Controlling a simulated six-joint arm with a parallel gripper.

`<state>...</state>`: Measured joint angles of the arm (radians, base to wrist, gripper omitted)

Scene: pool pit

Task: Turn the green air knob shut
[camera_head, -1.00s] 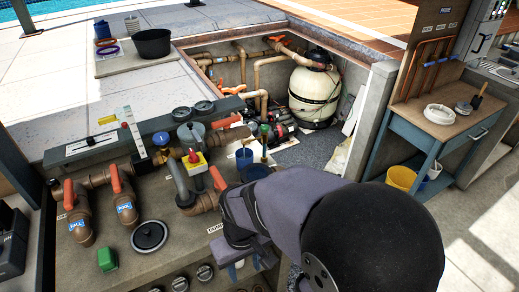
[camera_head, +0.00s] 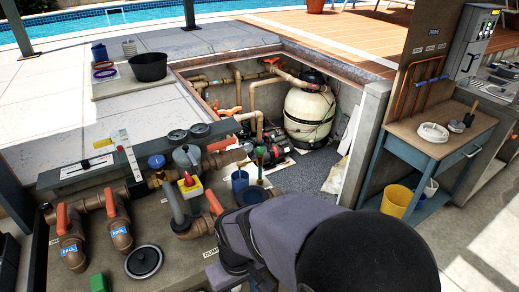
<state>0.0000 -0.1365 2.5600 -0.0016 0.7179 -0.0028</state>
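A small green knob (camera_head: 260,152) sits on top of a thin upright stem in the pit, beside the pump and behind a blue cup. It is too small to tell which way it is turned. My arm reaches in from the bottom right, and its wrist bends down at the bottom edge, to the lower left of the knob and apart from it. My gripper's fingers are not visible; they are hidden or below the frame.
Valves with orange handles (camera_head: 115,207) stand at the left. A red knob on a yellow block (camera_head: 189,184) and a blue cup (camera_head: 240,180) lie before the green knob. A cream filter tank (camera_head: 309,112) stands behind. A blue workbench (camera_head: 430,150) is at the right.

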